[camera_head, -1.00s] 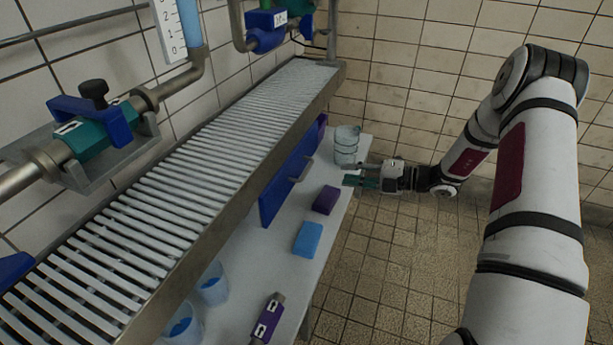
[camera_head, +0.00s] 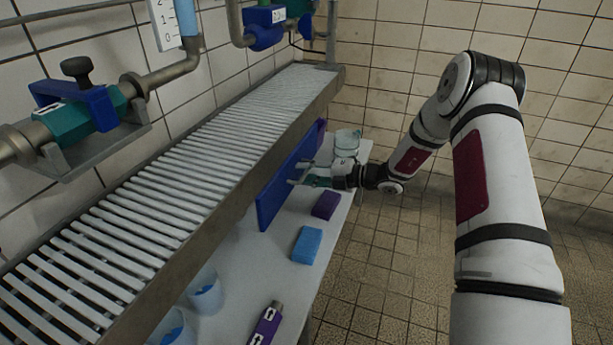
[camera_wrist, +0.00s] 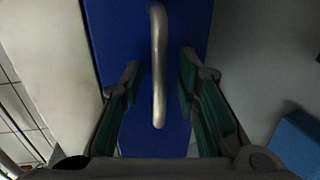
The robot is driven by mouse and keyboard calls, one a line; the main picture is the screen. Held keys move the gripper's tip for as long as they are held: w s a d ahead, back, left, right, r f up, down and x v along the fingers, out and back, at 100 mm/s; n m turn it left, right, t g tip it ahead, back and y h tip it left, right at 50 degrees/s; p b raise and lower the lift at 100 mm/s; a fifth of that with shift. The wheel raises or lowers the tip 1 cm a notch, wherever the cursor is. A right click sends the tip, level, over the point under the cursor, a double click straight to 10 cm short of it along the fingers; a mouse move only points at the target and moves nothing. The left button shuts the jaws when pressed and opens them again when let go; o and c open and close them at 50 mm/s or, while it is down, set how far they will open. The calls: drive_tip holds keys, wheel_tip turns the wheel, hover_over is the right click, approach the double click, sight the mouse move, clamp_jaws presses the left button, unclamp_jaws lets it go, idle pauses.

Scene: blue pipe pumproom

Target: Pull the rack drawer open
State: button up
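The rack drawer shows a blue front (camera_head: 276,194) under the slatted rack, above the pale shelf. Its metal bar handle (camera_wrist: 158,70) stands out from the blue front in the wrist view. My gripper (camera_wrist: 158,80) is open, with one green-padded finger on each side of the handle and a gap on both sides. In the head view my gripper (camera_head: 308,174) is at the drawer front, and the handle there is hard to tell apart from the fingers. The drawer front appears in line with the rack's edge.
The slatted rack (camera_head: 150,215) runs above the shelf (camera_head: 245,285). The floor to the right is clear.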

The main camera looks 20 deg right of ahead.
drive_tip(key=shift+a, duration=0.1)
clamp_jaws()
drive_tip(key=f+p+v, duration=0.1)
drive_tip(key=p+v, duration=0.2)
drive_tip(key=v, duration=0.6)
drive_tip(key=f+p+v, duration=0.2)
drive_tip(key=p+v, duration=0.1)
drive_tip(key=v, duration=0.6)
drive_tip(key=shift+s+d+f+p, duration=0.3)
drive_tip(key=shift+s+d+p, duration=0.05)
drive_tip(key=shift+s+d, duration=0.1)
unclamp_jaws()
drive_tip(key=shift+w, duration=0.1)
